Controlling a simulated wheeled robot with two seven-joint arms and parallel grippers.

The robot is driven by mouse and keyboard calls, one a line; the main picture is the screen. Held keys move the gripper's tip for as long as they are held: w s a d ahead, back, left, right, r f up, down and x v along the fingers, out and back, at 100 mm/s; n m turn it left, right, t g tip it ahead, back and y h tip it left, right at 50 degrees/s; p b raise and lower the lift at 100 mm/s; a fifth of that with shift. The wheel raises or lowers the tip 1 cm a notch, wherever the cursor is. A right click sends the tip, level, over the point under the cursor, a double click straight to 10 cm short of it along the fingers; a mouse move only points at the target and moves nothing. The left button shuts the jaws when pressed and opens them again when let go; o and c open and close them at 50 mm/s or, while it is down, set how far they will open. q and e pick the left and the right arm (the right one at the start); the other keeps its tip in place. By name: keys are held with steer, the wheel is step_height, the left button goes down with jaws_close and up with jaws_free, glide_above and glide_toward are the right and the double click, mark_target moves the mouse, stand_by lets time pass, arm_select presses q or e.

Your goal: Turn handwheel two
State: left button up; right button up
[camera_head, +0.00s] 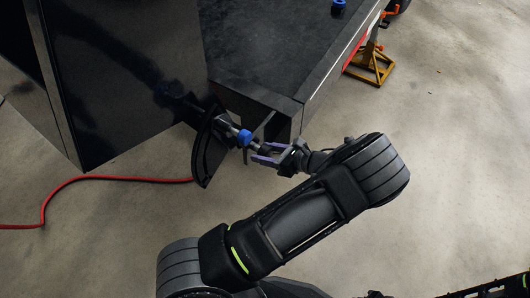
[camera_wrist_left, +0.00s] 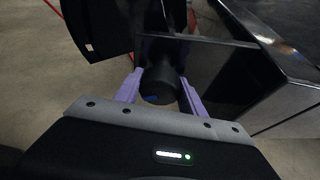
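A shaft-like fitting with a blue part (camera_head: 245,138) sticks out at the corner of the dark trailer frame, beside a black curved plate (camera_head: 205,150). No full wheel rim shows, so I cannot tell whether this is handwheel two. My left gripper (camera_head: 267,153) has purple fingers pointing at the fitting from the right. In the left wrist view, a dark round knob (camera_wrist_left: 159,84) with a little blue below it sits between the spread fingers (camera_wrist_left: 160,90). The fingers look apart from its sides. My right gripper is not in view.
The trailer's black deck (camera_head: 290,45) and large dark upright panel (camera_head: 120,80) fill the upper left. Another blue piece (camera_head: 338,6) is on the deck. A red hose (camera_head: 110,178) lies on the floor. A yellow stand (camera_head: 372,66) is at the upper right.

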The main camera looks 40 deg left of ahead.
arm_select(q)
steer(key=c, duration=0.8)
steer(key=shift+n+t, duration=0.3)
steer(key=shift+n+p, duration=0.3)
steer(key=shift+p, duration=0.05)
steer(key=shift+n+t, duration=0.8)
steer(key=shift+w+f+n+t+b, duration=0.1)
steer(key=shift+n+t+b, duration=0.3)
steer(key=shift+n+t, duration=0.65)
steer(key=n+t+y+b, duration=0.1)
steer(key=n, duration=0.2)
steer(key=shift+n+b, duration=0.25)
steer(key=shift+b, duration=0.1)
